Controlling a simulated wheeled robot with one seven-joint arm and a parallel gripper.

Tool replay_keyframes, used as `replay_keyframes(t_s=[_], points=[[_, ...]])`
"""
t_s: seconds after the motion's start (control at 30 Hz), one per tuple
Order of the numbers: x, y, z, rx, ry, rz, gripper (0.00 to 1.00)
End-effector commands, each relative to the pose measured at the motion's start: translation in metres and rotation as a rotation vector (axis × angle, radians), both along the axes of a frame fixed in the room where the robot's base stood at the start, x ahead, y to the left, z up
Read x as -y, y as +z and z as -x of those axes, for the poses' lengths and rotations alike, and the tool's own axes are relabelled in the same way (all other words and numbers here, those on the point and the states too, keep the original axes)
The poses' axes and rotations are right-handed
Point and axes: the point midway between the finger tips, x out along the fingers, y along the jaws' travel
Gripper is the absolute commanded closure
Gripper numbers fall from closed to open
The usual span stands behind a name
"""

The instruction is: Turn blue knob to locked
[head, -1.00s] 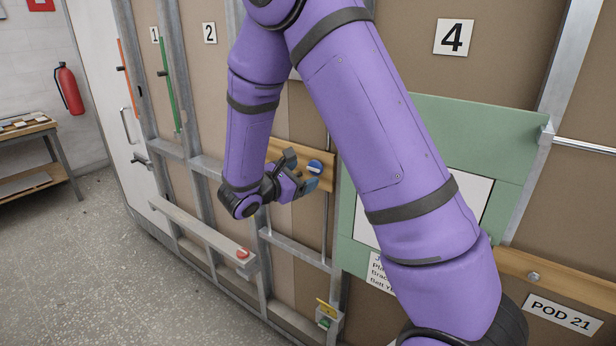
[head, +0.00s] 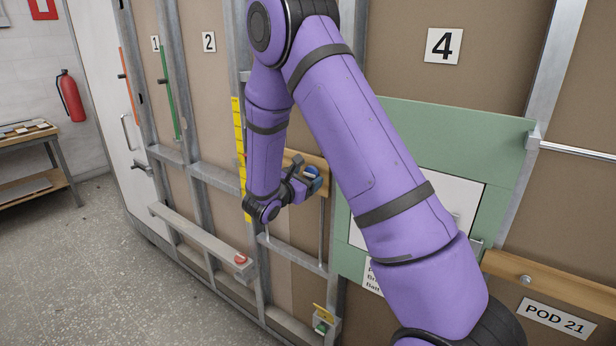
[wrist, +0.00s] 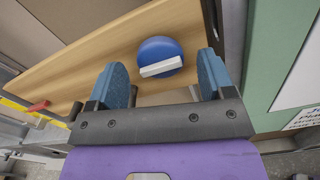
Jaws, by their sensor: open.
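The blue knob (wrist: 160,52) is round, with a white bar handle (wrist: 161,67) across its lower part that tilts slightly up to the right. It is mounted on a wooden board (wrist: 90,57). In the head view the knob (head: 313,174) is partly hidden by my gripper (head: 303,180). In the wrist view my gripper (wrist: 164,78) is open, with one blue-padded finger to the left of the knob and one to the right. The knob's far part lies beyond the fingertips. I see no clear contact between the fingers and the knob.
A green panel (head: 500,125) with a white sheet is right of the knob. A yellow strip (head: 238,140) runs up the frame to its left. A red button (head: 241,259) sits on a low rail, and a yellow-topped box (head: 322,318) is lower right. The floor at left is open.

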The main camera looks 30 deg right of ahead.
Motion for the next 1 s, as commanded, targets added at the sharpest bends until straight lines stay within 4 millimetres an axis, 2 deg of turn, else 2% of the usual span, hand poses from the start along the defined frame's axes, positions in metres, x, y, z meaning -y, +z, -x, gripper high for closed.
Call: replay_keyframes(t_s=[0.13,0.43,0.47,0.67,1.0], points=[[0.0097,0.0000,-0.0034,0.000,0.000,0.000,0.25],[0.0116,0.0001,-0.0042,0.000,0.000,0.000,0.25],[0.0115,0.0001,-0.0041,0.000,0.000,0.000,0.27],[0.0114,0.0001,-0.0041,0.000,0.000,0.000,0.73],[0.0113,0.0003,-0.0040,0.033,0.000,-0.011,0.74]])
